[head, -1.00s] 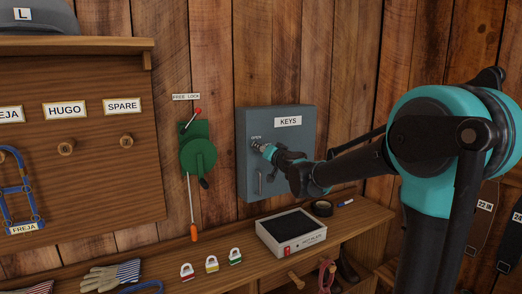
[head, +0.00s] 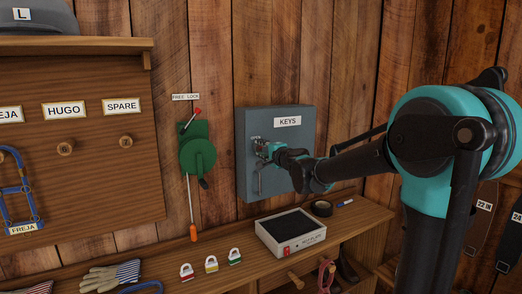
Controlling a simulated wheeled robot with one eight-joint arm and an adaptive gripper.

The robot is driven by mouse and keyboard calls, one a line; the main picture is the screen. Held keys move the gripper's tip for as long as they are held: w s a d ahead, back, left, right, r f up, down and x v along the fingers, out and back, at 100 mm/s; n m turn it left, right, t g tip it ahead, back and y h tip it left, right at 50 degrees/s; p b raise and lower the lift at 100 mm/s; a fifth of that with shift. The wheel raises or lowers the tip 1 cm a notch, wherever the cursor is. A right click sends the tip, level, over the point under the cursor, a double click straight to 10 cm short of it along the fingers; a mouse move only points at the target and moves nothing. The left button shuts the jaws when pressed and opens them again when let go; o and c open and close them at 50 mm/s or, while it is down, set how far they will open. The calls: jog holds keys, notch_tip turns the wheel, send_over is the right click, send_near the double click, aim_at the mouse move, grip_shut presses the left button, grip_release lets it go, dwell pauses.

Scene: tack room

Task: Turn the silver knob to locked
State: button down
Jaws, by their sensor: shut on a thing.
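The grey key cabinet (head: 298,148) labelled KEYS hangs on the plank wall. Its door is shut. The silver knob is on the cabinet's left side, mostly hidden by my gripper (head: 262,150). My gripper reaches in from the right and is shut on the knob. The knob's exact angle is hard to see. A small plate with lettering (head: 255,139) is just above it, too small to read now. A silver handle (head: 260,183) shows below the gripper.
A green winch (head: 198,155) with a red-tipped lever is on the wall left of the cabinet. Below, a shelf holds a hot plate (head: 291,233), several padlocks (head: 211,264), tape (head: 321,208) and gloves (head: 112,273).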

jog(key=shift+m, duration=1.1)
jog(key=c, duration=1.2)
grip_release()
jog(key=shift+o, duration=0.2)
jog(key=v, duration=1.2)
jog(key=shift+d, duration=0.1)
